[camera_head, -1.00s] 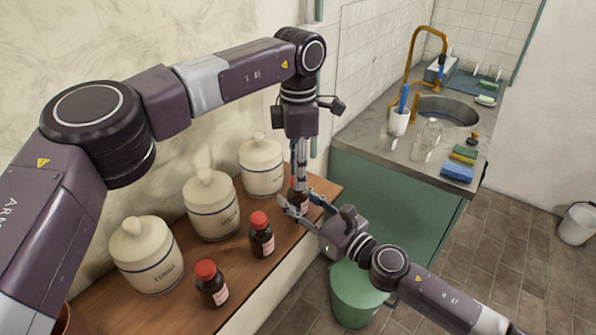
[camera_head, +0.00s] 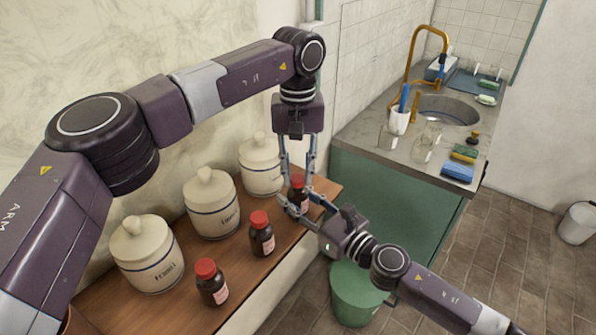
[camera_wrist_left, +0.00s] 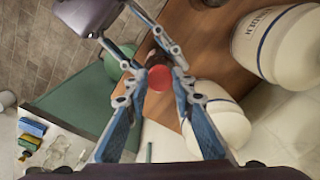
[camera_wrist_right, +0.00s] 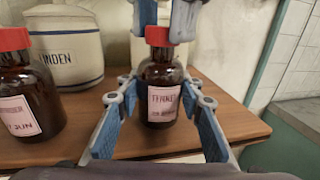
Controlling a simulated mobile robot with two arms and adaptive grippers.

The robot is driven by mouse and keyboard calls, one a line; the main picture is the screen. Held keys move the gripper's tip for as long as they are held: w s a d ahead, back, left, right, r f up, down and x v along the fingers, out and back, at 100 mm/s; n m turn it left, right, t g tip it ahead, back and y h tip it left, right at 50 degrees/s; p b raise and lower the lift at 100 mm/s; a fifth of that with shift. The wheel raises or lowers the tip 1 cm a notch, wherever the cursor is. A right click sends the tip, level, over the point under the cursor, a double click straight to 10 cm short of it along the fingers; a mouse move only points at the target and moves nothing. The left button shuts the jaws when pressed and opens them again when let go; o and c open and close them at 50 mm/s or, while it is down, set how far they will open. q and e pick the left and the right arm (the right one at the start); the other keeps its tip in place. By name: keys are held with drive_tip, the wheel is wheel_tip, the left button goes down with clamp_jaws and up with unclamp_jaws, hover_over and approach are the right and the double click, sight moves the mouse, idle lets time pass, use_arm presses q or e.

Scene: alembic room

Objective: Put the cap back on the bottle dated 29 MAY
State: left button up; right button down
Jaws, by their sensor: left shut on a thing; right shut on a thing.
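A dark brown bottle (camera_wrist_right: 160,76) with a pale label stands upright at the far end of the wooden shelf, before the jars. Its label's lower line is too small to read. A red cap (camera_wrist_right: 158,36) sits on its neck; it also shows in the left wrist view (camera_wrist_left: 160,78). My left gripper (camera_head: 299,181) points down from above and is shut on the cap. My right gripper (camera_head: 298,204) comes from the front right, low down, and is shut on the bottle's body. The left fingers hide part of the cap.
Two more red-capped brown bottles (camera_head: 262,240) (camera_head: 212,288) stand nearer on the shelf (camera_head: 178,318); one label in the right wrist view (camera_wrist_right: 28,110) ends in "JUN". Three white lidded jars line the wall. A green bin (camera_head: 356,298) stands below; the sink counter (camera_head: 365,142) is beyond.

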use_arm(q)
drive_tip(key=m, duration=0.7)
drive_tip(key=shift+w+a, duration=0.1)
drive_tip(key=o, duration=0.7)
drive_tip(key=shift+c, duration=0.2)
drive_tip(key=shift+r, duration=0.1)
drive_tip(key=shift+r, duration=2.2)
drive_tip(key=shift+c, duration=0.4)
